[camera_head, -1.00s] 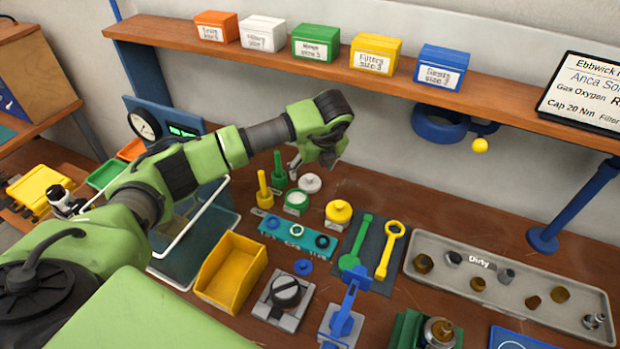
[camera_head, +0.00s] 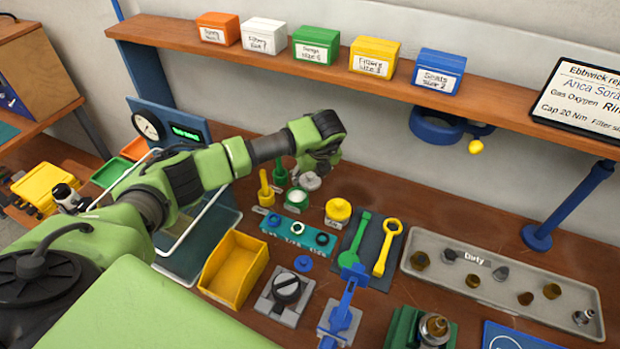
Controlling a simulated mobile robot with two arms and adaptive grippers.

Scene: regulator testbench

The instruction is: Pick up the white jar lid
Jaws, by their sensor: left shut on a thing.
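The white jar lid (camera_head: 310,182) is a small round disc, looking pale grey in shadow, at the back of the bench, behind the green jar with the white top (camera_head: 297,199). My left gripper (camera_head: 313,172) is directly above the lid, fingers pointing down, and is shut on it. The fingertips are small and partly hidden by the gripper body. I cannot tell whether the lid is clear of what is beneath it. My right gripper is not in view.
Green (camera_head: 279,174) and yellow (camera_head: 265,190) upright tools stand just left of the lid. A yellow-lidded jar (camera_head: 338,209) stands to its front right. Wrenches lie on a dark mat (camera_head: 370,245). The shelf (camera_head: 300,68) with boxes runs above and behind. Bare bench lies right of the lid.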

